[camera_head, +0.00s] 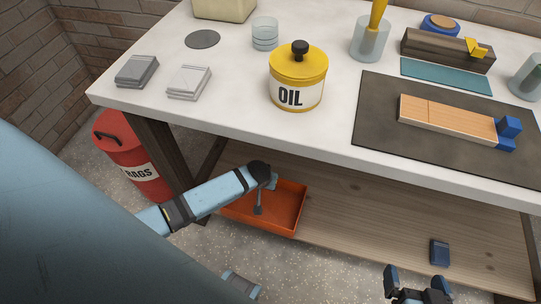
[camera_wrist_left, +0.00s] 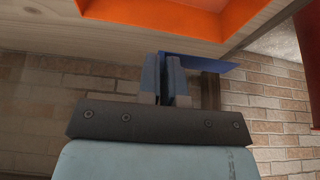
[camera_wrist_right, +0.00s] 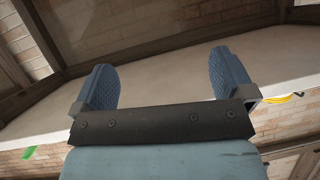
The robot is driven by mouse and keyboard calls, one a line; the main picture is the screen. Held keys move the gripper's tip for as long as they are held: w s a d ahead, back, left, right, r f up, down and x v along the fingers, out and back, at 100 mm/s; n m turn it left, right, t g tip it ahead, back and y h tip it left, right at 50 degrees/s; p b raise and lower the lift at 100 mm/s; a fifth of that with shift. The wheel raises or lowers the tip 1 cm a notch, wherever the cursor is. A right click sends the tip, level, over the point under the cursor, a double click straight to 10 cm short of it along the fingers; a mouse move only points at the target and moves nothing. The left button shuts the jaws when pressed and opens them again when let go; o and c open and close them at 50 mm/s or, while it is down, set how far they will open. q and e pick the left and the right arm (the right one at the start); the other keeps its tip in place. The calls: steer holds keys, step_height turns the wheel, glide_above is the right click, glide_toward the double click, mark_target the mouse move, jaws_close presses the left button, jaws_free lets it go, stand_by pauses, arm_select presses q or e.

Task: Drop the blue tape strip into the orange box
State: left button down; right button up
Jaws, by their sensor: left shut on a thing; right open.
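The orange box (camera_head: 293,219) is an open, shallow tray on the wooden lower shelf under the table. My left arm reaches in from the left, and its far end is over the back of the box in the head view; the fingers are hard to make out there. In the left wrist view my left gripper (camera_wrist_left: 165,72) is shut on the blue tape strip (camera_wrist_left: 210,63), which sticks out to the right from the fingertips. The orange box (camera_wrist_left: 185,15) shows beyond it at the top. My right gripper (camera_head: 418,283) is open and empty, low at the right.
The white tabletop (camera_head: 225,120) overhangs the shelf (camera_head: 350,215). It carries a yellow oil pot (camera_head: 297,75), a dark mat (camera_head: 375,125) with a wooden block (camera_head: 450,118), and cups. A dark blue item (camera_head: 439,252) lies on the shelf. A red bin (camera_head: 125,160) stands left.

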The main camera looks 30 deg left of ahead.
arm_select(q)
steer(key=shift+f, duration=0.15)
steer(key=shift+f+b, duration=0.15)
steer(key=shift+b, duration=0.15)
steer(key=shift+f+b, duration=2.6)
steer(key=shift+b, duration=0.45)
arm_select(e)
steer(key=w+a+r+t+y, duration=0.1)
steer(key=a+r+t+y, duration=0.1)
steer(key=r, duration=0.4)
steer(key=a+r+t+y, duration=0.2)
steer(key=a+r+t, duration=0.1)
steer(key=r, duration=0.3)
steer(key=shift+w+t+y, duration=0.35)
steer(key=shift+t+y, duration=0.05)
steer(key=shift+t, duration=0.1)
arm_select(q)
steer(key=c, duration=1.2)
jaws_free()
steer(key=shift+s+r, duration=0.1)
